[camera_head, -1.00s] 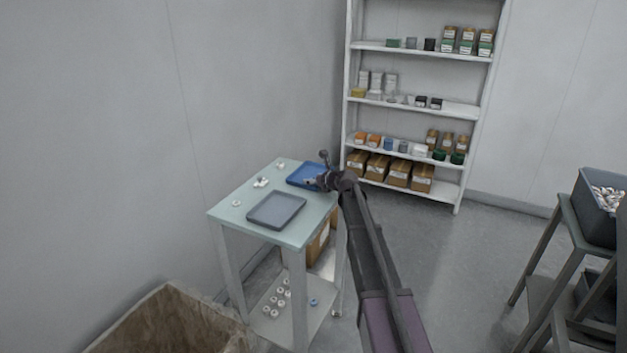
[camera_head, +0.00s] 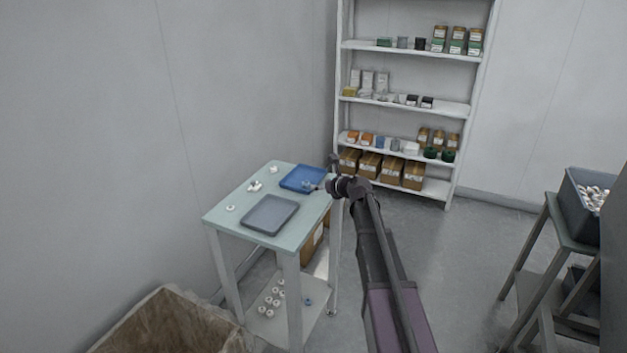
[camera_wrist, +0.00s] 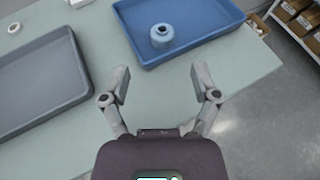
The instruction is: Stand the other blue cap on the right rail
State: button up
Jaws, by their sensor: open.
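A blue cap (camera_wrist: 162,36) sits in the blue tray (camera_wrist: 203,42), near the tray's near side, in the wrist view. The blue tray also shows in the head view (camera_head: 293,174), at the back of the small table. In the head view my gripper (camera_head: 313,185) is small and partly hidden by the wrist, beside the tray's right side. Another blue cap (camera_head: 308,301) lies on the table's lower shelf. I cannot make out a right rail.
A grey tray (camera_head: 248,223) lies in front of the blue one on the table (camera_head: 222,213). Several white caps (camera_head: 256,186) lie on the tabletop and lower shelf. A bin (camera_head: 160,315) stands at front left, a stand with a grey crate (camera_head: 583,220) at right.

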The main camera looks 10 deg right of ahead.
jog(key=shift+p+v, duration=0.55)
jog(key=shift+v, duration=1.5)
